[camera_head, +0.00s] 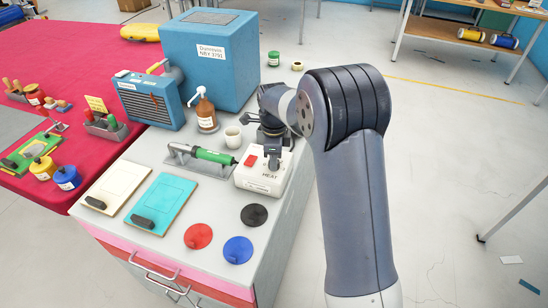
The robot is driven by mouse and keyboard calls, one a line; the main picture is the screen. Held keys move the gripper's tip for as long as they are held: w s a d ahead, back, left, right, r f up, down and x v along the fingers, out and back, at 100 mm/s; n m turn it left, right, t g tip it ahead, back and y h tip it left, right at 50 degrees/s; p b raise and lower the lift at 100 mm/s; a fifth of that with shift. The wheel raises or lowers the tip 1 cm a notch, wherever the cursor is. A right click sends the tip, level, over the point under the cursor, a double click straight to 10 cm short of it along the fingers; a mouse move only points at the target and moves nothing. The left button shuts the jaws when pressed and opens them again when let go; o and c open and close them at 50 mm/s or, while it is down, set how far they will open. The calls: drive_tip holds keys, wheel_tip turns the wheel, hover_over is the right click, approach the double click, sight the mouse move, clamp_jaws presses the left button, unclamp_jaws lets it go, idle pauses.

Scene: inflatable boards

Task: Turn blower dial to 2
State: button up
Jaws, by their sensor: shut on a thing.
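A white control box (280,187) stands on the grey workbench top, with a red switch (249,160) and the word HEAT on its upper face. My gripper (272,164) points down onto the top of this box, right of the red switch. It is shut on a dark dial there. The fingers hide most of the dial, so its pointer and number marks cannot be read. A hot-air tool with a green handle (214,155) lies on a grey stand just left of the box.
Black (254,215), red (198,236) and blue (238,250) discs lie in front of the box. A white cup (233,137) and brown pump bottle (205,113) stand behind the tool. A large blue machine (208,60) stands at the back. Cream and turquoise boards lie front left.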

drive_tip(key=o, duration=1)
wheel_tip(320, 180, up, 11)
drive_tip(key=shift+f+b, duration=0.1)
drive_tip(key=shift+b, duration=0.2)
wheel_tip(320, 180, down, 11)
drive_tip(key=shift+r+p, duration=0.1)
drive_tip(key=shift+p, duration=0.25)
idle(0.5)
